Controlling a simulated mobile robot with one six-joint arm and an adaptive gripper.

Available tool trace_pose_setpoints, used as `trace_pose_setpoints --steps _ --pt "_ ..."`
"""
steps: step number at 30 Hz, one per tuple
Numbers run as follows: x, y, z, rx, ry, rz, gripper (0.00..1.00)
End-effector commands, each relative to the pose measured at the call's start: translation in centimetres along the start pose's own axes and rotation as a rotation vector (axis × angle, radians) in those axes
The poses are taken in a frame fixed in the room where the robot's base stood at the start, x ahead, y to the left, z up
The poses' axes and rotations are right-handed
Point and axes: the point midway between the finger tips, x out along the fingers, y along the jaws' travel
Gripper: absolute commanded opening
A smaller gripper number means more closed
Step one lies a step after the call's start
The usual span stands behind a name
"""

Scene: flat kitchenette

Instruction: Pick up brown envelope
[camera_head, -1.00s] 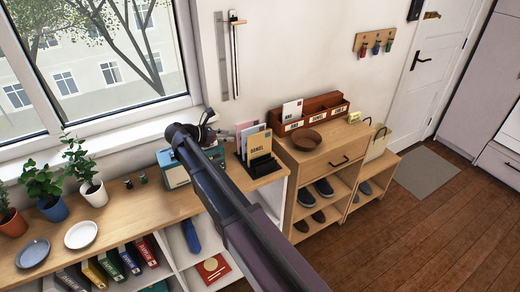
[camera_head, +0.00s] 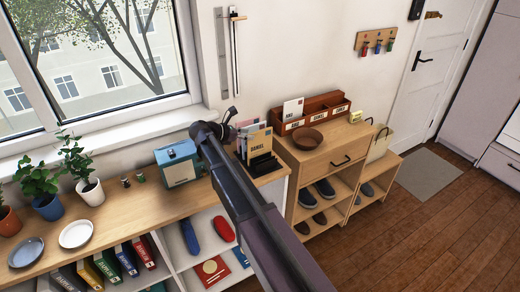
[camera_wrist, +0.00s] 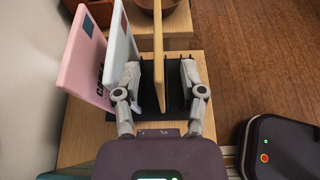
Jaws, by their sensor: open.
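The brown envelope (camera_head: 259,144), marked DANIEL, stands upright in a black letter holder (camera_head: 262,166) on the wooden counter. In the wrist view the brown envelope (camera_wrist: 158,35) appears edge-on. My gripper (camera_wrist: 160,68) is open around it, with one finger on each side and a visible gap on the right. A white envelope (camera_wrist: 119,42) and a pink envelope (camera_wrist: 82,62) stand to its left in the same holder. The left finger is close to the white envelope; whether they touch I cannot tell. In the head view my gripper (camera_head: 234,121) is partly hidden by my arm.
A wooden shoe cabinet (camera_head: 338,162) stands to the right, bearing a brown bowl (camera_head: 308,138) and a letter sorter (camera_head: 316,109). A blue box-like appliance (camera_head: 178,164) sits on the counter left of the holder. The wall is close behind the holder.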

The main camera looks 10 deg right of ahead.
Motion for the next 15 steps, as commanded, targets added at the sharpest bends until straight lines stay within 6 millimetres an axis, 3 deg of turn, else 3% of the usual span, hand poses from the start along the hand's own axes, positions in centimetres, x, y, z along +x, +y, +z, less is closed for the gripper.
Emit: trace_pose_setpoints --steps 8,15 --pt "0.1 0.0 0.0 0.001 0.000 0.000 0.53" --pt "2.1 0.1 -0.3 0.001 0.000 -0.001 0.53"
